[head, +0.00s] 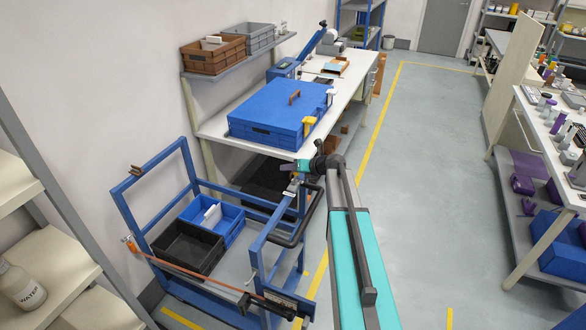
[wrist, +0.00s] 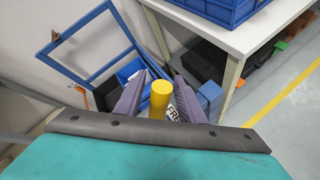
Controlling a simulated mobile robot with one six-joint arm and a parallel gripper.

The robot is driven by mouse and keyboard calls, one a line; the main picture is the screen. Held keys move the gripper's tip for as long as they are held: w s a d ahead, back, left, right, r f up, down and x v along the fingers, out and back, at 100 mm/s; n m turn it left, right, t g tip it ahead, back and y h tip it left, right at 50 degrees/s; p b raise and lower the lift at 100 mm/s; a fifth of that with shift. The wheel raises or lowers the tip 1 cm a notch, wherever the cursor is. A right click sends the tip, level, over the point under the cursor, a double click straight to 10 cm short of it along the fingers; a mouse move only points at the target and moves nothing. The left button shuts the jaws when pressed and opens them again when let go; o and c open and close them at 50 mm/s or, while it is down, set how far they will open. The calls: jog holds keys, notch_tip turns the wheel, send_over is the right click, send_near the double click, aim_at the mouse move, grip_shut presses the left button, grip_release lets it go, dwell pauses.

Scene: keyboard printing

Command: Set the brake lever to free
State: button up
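A yellow cylindrical grip, which looks like the brake lever's handle (wrist: 159,98), stands between the two purple-grey fingers of my gripper (wrist: 161,76) in the wrist view. The fingers are spread, with a gap visible on each side of the grip. In the head view my gripper (head: 297,167) is over the near right post of the blue trolley (head: 255,250). The lever's setting cannot be told.
The trolley carries a black bin (head: 185,248) and a blue bin (head: 232,222); an orange bar (head: 190,275) crosses its near side. A white workbench (head: 215,128) with a blue case (head: 280,112) stands just behind.

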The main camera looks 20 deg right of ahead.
jog(key=b+v, duration=0.4)
jog(key=v, duration=0.9)
jog(key=shift+s+r+b, duration=0.2)
jog(key=shift+s+b, duration=0.05)
jog(key=shift+b, duration=0.1)
